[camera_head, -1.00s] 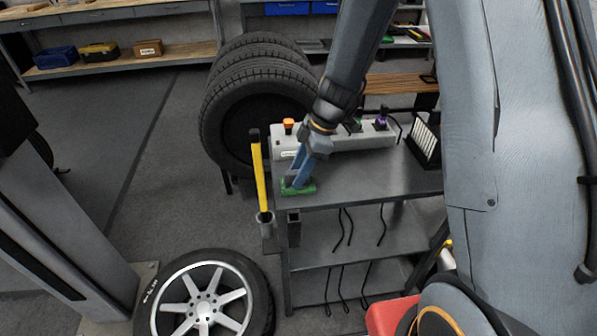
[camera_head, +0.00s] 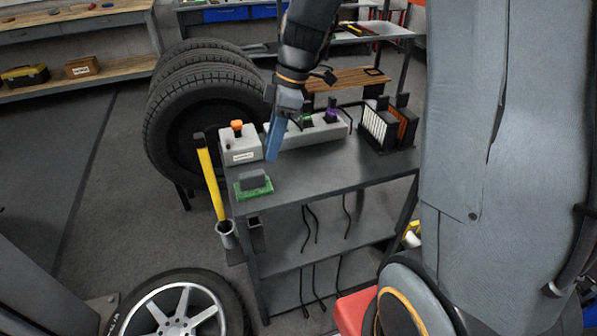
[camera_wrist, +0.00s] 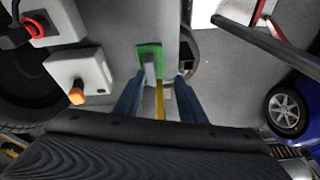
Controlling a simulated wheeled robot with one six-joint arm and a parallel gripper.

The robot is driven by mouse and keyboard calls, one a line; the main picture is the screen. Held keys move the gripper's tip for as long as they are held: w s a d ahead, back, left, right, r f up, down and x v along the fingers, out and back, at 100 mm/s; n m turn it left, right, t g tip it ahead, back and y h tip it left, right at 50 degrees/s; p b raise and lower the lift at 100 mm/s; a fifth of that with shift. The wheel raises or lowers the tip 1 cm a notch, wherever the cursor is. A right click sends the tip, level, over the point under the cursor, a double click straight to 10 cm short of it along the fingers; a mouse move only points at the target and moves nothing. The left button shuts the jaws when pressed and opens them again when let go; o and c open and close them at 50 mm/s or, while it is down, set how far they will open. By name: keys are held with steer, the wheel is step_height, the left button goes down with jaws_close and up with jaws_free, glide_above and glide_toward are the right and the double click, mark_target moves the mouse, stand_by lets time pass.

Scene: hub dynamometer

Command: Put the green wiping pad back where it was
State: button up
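The green wiping pad (camera_head: 254,191) lies flat near the front left corner of the grey cart top (camera_head: 325,172), with its grey handle block (camera_head: 253,179) facing up. My gripper (camera_head: 272,158) is above the cart top, behind and to the right of the pad, and apart from it. In the wrist view my gripper (camera_wrist: 159,84) shows two blue fingers spread apart with nothing held between them. The pad (camera_wrist: 149,49) and its handle appear beyond the fingertips there.
A pale box with an orange button (camera_head: 240,144) stands behind the pad. A longer box with green and purple knobs (camera_head: 312,130) is beside it. A yellow-handled tool (camera_head: 210,180) stands in a holder at the cart's left side. Stacked tyres (camera_head: 195,105) are behind; a wheel (camera_head: 180,312) is at front.

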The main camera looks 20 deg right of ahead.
steer(key=s+d+f+m+h, duration=0.1)
steer(key=s+d+m, duration=0.1)
steer(key=s+m, duration=0.5)
steer(key=s+d+f+m+h, duration=0.2)
steer(key=s+d+m, duration=0.1)
steer(key=s+m, duration=0.4)
steer(key=shift+s+d+f+m+t+h, duration=0.2)
steer(key=shift+s+f+m+t+h, duration=0.15)
steer(key=shift+m, duration=0.45)
steer(key=shift+r, duration=0.1)
